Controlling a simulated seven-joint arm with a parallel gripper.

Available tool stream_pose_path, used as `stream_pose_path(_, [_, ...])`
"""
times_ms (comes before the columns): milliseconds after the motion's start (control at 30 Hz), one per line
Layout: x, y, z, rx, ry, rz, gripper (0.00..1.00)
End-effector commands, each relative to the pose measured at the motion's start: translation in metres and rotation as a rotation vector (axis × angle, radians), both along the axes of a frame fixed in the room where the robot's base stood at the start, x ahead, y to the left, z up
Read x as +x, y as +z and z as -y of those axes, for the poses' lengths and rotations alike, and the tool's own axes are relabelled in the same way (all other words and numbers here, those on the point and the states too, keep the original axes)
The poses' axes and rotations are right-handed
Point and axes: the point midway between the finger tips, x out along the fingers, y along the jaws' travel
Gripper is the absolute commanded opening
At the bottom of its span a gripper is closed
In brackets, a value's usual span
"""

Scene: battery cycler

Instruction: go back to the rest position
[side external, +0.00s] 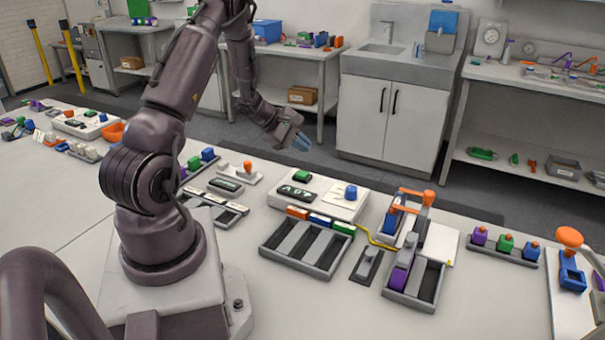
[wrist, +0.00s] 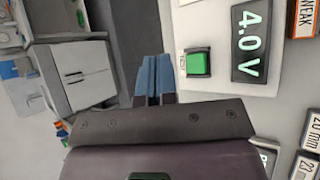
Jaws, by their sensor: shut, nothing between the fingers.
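My gripper (side external: 302,142) shows in the side external view at the end of my raised arm, above the far edge of the bench. Its blue fingertips point to the right. In the wrist view the two blue fingers (wrist: 152,78) are together with nothing between them. The cycler unit (side external: 318,194), a white box with a dark display and a blue knob, sits on the bench below my gripper. In the wrist view its green button (wrist: 198,64) and a display reading 4.0 V (wrist: 257,42) lie to the right of the fingers, apart from them.
A grey tray (side external: 262,248) with compartments stands in front of the cycler. An orange-handled fixture (side external: 410,200) and a second tray (side external: 438,290) stand to its right. A row of coloured blocks (side external: 504,244) lies farther right. A sink cabinet (side external: 385,120) stands behind, across a floor gap.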

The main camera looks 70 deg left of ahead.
Motion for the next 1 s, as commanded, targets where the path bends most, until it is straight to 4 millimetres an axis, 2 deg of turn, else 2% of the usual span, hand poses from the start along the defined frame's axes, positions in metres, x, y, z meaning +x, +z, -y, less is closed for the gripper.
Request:
stream_pose_path(200, [-0.004, -0.004, 0.005, -0.005, -0.029, -0.024, 0.0])
stream_pose_path(300, [-0.016, -0.013, 0.023, -0.022, -0.108, -0.081, 0.0])
stream_pose_path(367, [-0.022, -0.008, 0.037, -0.019, -0.182, -0.11, 0.0])
stream_pose_path(667, [-0.032, 0.07, 0.146, 0.194, -0.778, -0.202, 0.0])
stream_pose_path(800, [-0.047, 0.108, 0.195, 0.384, -1.079, -0.23, 0.0])
stream_pose_path(1000, [-0.077, 0.154, 0.248, 0.725, -1.443, -0.248, 0.0])
